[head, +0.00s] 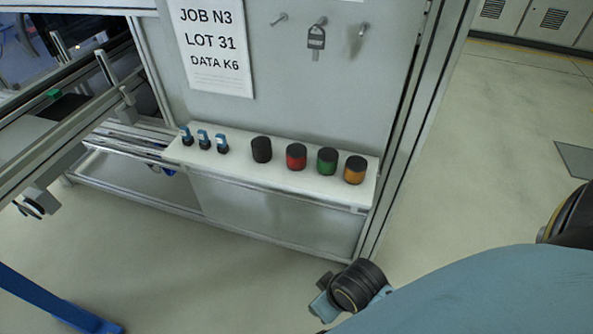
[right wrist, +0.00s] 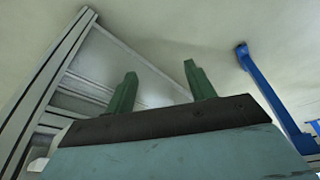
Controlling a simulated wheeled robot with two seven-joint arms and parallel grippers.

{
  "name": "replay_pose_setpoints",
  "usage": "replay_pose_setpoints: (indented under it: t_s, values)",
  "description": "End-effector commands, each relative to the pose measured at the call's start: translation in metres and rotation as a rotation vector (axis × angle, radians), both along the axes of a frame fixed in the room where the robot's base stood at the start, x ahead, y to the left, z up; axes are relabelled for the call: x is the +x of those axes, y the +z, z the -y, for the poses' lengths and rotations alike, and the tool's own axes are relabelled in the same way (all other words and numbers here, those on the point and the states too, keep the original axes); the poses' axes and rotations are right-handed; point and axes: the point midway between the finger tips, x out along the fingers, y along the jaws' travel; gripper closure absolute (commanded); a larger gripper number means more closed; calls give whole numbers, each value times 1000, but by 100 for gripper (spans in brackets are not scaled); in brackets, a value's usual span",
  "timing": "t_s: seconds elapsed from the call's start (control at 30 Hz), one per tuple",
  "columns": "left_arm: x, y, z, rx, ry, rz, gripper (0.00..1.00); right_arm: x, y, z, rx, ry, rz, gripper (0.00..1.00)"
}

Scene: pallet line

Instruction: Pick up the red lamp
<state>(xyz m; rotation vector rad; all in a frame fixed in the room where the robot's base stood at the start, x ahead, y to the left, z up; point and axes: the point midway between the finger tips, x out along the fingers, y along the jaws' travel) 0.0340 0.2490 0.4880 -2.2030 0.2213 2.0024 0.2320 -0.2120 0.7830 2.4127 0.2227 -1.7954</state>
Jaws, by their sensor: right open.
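The red lamp (head: 296,157) is a short cylinder with a black top and a red band. It stands upright on a white shelf (head: 225,168) in the head view, between an all-black one (head: 261,149) and a green lamp (head: 327,161). An orange lamp (head: 355,170) stands at the right end. My right gripper (right wrist: 160,70) shows two green fingers spread apart with nothing between them. My right arm comes in at the lower right of the head view, below and right of the shelf. No lamp shows in the right wrist view. My left gripper is not in view.
Several small blue-and-black parts (head: 204,140) stand at the shelf's left end. A metal frame post (head: 412,120) bounds the right side. A blue beam (head: 55,300) lies lower left.

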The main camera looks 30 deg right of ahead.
Motion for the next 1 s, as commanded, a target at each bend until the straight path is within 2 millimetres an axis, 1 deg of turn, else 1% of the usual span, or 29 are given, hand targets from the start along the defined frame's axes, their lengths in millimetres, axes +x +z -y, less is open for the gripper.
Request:
replay_pose_setpoints:
  t_s: [0.03, 0.13, 0.2, 0.3, 0.4, 0.5, 0.63, 0.7, 0.77, 0.8, 0.87, 0.9, 0.97, 1.0]
  values:
    - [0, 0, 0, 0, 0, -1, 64, 3, 16, -2, 11, 12, 24, 45]
    - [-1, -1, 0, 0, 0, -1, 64, 12, 47, -13, 55, 65, 90, 45]
    - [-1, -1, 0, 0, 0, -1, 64, 25, 70, -29, 118, 146, 186, 45]
    - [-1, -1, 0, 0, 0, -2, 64, 43, 88, -51, 200, 240, 316, 45]
    - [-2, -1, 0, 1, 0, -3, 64, 60, 101, -67, 267, 302, 438, 45]
    - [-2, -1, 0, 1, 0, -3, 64, 77, 114, -80, 326, 342, 571, 45]
    - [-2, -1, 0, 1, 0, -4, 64, 102, 132, -88, 390, 350, 769, 45]
    - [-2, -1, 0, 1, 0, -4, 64, 118, 143, -85, 412, 320, 892, 45]
    - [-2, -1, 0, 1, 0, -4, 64, 133, 151, -77, 413, 269, 1001, 45]
    - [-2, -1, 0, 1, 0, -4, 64, 142, 155, -68, 402, 224, 1068, 45]
    - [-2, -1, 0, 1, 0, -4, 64, 155, 159, -51, 371, 143, 1156, 45]
    - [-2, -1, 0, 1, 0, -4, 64, 162, 159, -37, 342, 81, 1204, 45]
    - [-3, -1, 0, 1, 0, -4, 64, 170, 157, -14, 283, -12, 1258, 45]
    - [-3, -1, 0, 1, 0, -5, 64, 175, 155, 1, 240, -74, 1283, 45]
